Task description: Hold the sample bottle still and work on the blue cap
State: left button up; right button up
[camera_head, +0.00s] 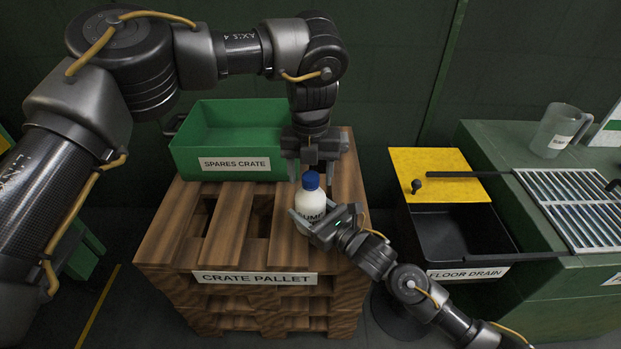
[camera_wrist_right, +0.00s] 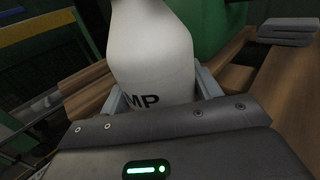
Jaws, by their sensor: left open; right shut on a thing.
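The white sample bottle (camera_head: 310,204) stands upright on the wooden crate pallet (camera_head: 212,225), near its right side. Its blue cap (camera_head: 311,180) is on its neck. My right gripper (camera_head: 308,221) is shut on the bottle's body from the front right. In the right wrist view the bottle (camera_wrist_right: 155,60) fills the middle, its lettering partly hidden, with fingers on both sides; the cap is out of that view. My left gripper (camera_head: 311,172) points down above the bottle, open, with its fingers on either side of the cap. Whether they touch the cap I cannot tell.
A green spares crate (camera_head: 234,164) sits on the pallet behind and left of the bottle. A black floor drain bin (camera_head: 462,233) with a yellow lid (camera_head: 432,170) stands at the right. A green counter with a metal grate (camera_head: 575,205) and clear jug (camera_head: 552,130) lies beyond.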

pick_arm(q)
jog(key=shift+m, duration=1.4)
jog(key=c, duration=1.1)
jog(key=n, duration=2.2)
